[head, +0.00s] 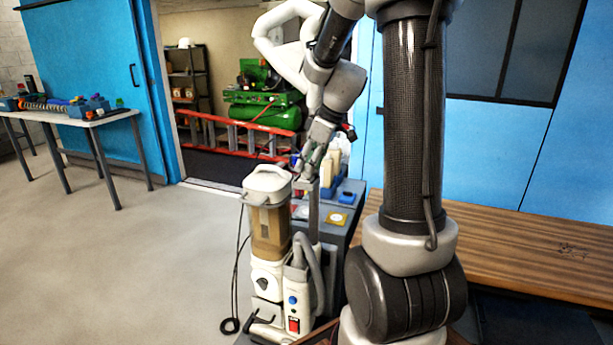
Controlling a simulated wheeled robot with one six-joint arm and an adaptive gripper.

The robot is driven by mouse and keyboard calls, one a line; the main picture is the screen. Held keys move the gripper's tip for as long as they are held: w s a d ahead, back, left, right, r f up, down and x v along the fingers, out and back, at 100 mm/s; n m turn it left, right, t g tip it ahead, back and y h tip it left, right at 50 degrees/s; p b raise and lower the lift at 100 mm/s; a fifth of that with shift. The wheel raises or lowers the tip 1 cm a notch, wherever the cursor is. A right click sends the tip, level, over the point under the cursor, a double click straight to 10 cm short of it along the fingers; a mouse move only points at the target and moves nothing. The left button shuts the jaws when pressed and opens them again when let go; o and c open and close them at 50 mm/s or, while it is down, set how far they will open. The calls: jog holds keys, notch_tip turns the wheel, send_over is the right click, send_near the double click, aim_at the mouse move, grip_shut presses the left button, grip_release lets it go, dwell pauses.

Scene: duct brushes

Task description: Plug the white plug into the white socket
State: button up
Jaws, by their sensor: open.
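My gripper (307,166) hangs open, pointing down, above the back of a grey cabinet top (325,210). It is just behind and to the right of the lid of a white vacuum cleaner (268,225). No white plug can be made out; it may be hidden or too small to tell. Whether anything lies between the fingers is too small to tell.
A black cord (238,265) hangs at the vacuum's left. White bottles (332,165) and a blue block (346,197) stand near my gripper. A wooden bench (520,245) is at right, a cluttered table (70,115) at far left. The left floor is clear.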

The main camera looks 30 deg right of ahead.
jog(key=shift+w+a+f, duration=0.15)
jog(key=shift+f, duration=0.4)
jog(key=c, duration=0.7)
jog(key=shift+r, duration=0.1)
jog(key=shift+r, duration=0.5)
notch_tip(320, 180, up, 2)
jog(key=shift+r, duration=0.15)
jog(key=s+d, duration=0.3)
jog(key=s, duration=0.1)
jog(key=s+d, duration=0.4)
jog(key=s, duration=0.1)
jog(key=s+d, duration=0.3)
jog(key=s, duration=0.2)
jog(key=shift+s+d, duration=0.25)
jog(key=shift+d, duration=0.15)
